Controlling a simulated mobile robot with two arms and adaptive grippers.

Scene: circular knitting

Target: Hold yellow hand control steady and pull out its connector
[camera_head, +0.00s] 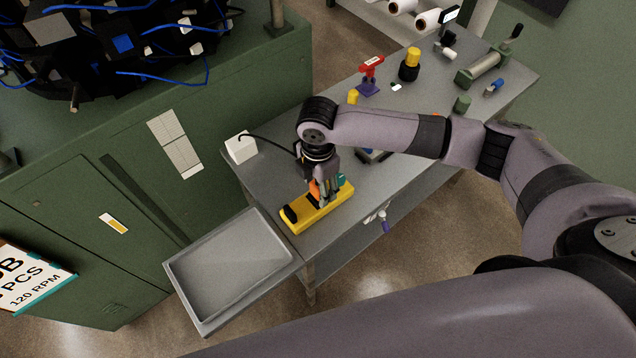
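The yellow hand control (322,216) lies on the near end of the grey workbench, with a black part (289,213) at its left end. My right gripper (325,201) points down over its middle, the fingertips at or very near its top. An orange part (314,190) shows beside the fingers and a teal part (341,181) just right of them. The gripper hides the middle of the control, and I cannot tell whether the fingers are closed on anything. A black cable (270,139) runs from a white box (240,149) behind the gripper; its connector is not clearly visible. My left gripper is not in view.
An empty grey tray (225,268) sits left of the bench end. Farther along the bench (400,135) are a red-and-purple tool (370,75), a yellow-topped black item (410,65) and a green roller device (482,69). A green machine (120,160) stands to the left.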

